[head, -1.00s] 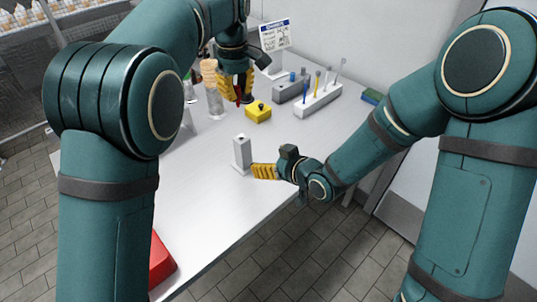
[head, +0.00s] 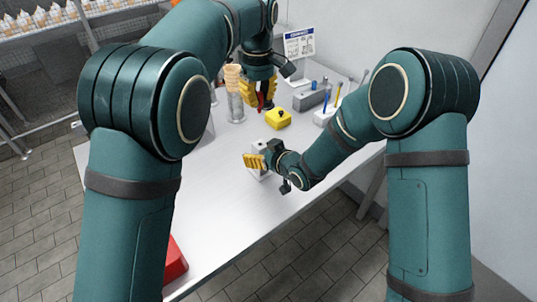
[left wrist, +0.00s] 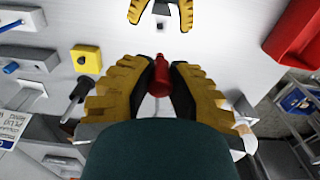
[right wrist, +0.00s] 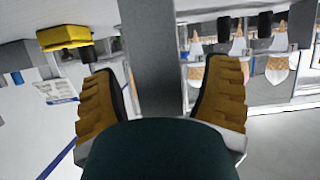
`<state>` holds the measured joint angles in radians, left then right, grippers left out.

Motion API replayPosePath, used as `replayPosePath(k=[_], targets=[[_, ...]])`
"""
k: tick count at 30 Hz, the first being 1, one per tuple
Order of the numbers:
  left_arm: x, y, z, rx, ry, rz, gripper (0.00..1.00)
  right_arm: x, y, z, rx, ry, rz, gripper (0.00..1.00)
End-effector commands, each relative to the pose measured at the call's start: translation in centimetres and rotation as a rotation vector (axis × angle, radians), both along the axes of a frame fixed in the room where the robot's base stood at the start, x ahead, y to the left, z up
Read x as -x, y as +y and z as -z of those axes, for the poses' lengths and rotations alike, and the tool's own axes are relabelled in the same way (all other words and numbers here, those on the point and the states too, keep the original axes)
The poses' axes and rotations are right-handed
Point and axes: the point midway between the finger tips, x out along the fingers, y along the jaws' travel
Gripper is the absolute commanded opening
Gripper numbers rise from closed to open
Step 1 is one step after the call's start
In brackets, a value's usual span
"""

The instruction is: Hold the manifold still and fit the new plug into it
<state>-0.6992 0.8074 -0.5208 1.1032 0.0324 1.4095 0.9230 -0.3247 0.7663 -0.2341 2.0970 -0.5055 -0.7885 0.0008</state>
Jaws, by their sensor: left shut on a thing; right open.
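The manifold (head: 259,145) is a pale grey upright block on the table, partly hidden by my right gripper (head: 254,161). In the right wrist view, the manifold (right wrist: 152,60) stands between the two spread fingers of the right gripper (right wrist: 163,95), with a gap at least on the right. The left wrist view shows the manifold's top (left wrist: 161,9) with a dark spot, between the right gripper's fingers. My left gripper (head: 259,97) is shut on a red plug (left wrist: 159,76) and holds it above the table, beyond the manifold.
A yellow block (head: 278,119) with a black knob sits near the left gripper. A red box (head: 175,260) lies at the near left. The table's middle-left is clear.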

Motion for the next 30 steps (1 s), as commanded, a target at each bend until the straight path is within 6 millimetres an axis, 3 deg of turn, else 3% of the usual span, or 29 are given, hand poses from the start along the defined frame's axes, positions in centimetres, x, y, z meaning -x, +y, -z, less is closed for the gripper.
replayPosePath(k=[11,14,18,22,23,25,26,30], targets=[[0.00,0.00,-0.01,0.000,0.000,0.000,0.02,-0.39,0.27,0.21,0.001,0.001,0.001,0.76],[0.00,0.00,-0.01,0.000,0.000,0.000,0.02,-0.38,0.26,0.21,0.001,0.001,0.001,0.48],[0.00,0.00,-0.01,0.000,0.000,0.000,0.02,-0.37,0.26,0.21,0.001,0.001,0.001,0.00],[0.00,0.00,-0.01,0.000,0.000,0.000,0.02,-0.37,0.27,0.21,0.001,0.001,0.000,0.00],[0.00,0.00,-0.01,0.000,0.000,0.000,0.02,-0.36,0.26,0.22,0.001,0.001,0.000,0.31],[0.00,0.00,-0.01,0.000,0.000,0.000,0.02,-0.37,0.27,0.21,0.001,0.001,0.000,0.06],[0.00,0.00,-0.01,0.000,0.000,0.000,0.02,-0.36,0.26,0.22,0.001,0.001,0.000,0.00],[0.00,0.00,-0.01,0.000,0.000,0.000,0.02,-0.36,0.26,0.23,0.001,0.001,0.000,0.00]])
